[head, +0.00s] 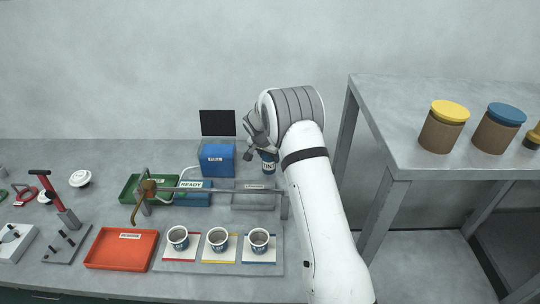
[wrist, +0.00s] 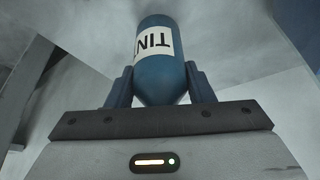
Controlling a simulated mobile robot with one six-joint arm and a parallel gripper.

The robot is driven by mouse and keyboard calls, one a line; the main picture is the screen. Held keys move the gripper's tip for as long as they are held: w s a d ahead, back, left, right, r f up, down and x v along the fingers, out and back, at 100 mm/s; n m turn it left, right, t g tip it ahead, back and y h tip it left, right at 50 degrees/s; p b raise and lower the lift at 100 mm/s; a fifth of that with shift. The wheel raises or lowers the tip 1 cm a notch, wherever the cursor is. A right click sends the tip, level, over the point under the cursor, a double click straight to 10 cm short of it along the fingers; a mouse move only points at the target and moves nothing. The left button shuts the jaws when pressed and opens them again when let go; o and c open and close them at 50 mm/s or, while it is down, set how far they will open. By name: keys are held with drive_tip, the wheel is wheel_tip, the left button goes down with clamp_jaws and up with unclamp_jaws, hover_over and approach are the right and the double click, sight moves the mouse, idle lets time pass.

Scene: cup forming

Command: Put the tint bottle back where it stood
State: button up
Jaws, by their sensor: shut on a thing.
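The tint bottle (wrist: 155,65) is blue with a white label reading TINT, shown upside down in the wrist view. My gripper (wrist: 158,85) is shut on it, one finger on each side. In the head view the tint bottle (head: 268,167) shows just left of my white arm, near the right end of the bench's back part. My gripper (head: 262,150) is partly hidden there behind my own wrist. I cannot tell from the head view whether the bottle touches the bench.
Three cups (head: 218,240) stand on a front tray with coloured strips. A horizontal bar (head: 225,189) crosses behind them. An orange tray (head: 122,262) is left. A raised table (head: 450,140) with jars stands right.

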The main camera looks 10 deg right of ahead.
drive_tip(key=o, duration=1.1)
drive_tip(key=shift+r, duration=0.1)
drive_tip(key=b+v, duration=0.2)
drive_tip(key=v, duration=1)
drive_tip(key=s+d+r+n+y, duration=0.1)
drive_tip(key=s+d+r+n, duration=0.1)
drive_tip(key=s+r, duration=0.5)
drive_tip(key=s+d+r+n, duration=0.1)
drive_tip(key=s+r, duration=0.2)
drive_tip(key=s, duration=0.8)
drive_tip(key=s+n, duration=0.1)
drive_tip(key=s, duration=0.7)
drive_tip(key=s+n+y, duration=0.1)
drive_tip(key=s+n, duration=0.1)
drive_tip(key=s, duration=0.6)
drive_tip(key=s+f+n, duration=0.1)
drive_tip(key=s, duration=0.7)
drive_tip(key=shift+d+f+n+g+y, duration=0.15)
drive_tip(key=shift+d+n+g+y, duration=0.15)
drive_tip(key=shift+g+y, duration=0.1)
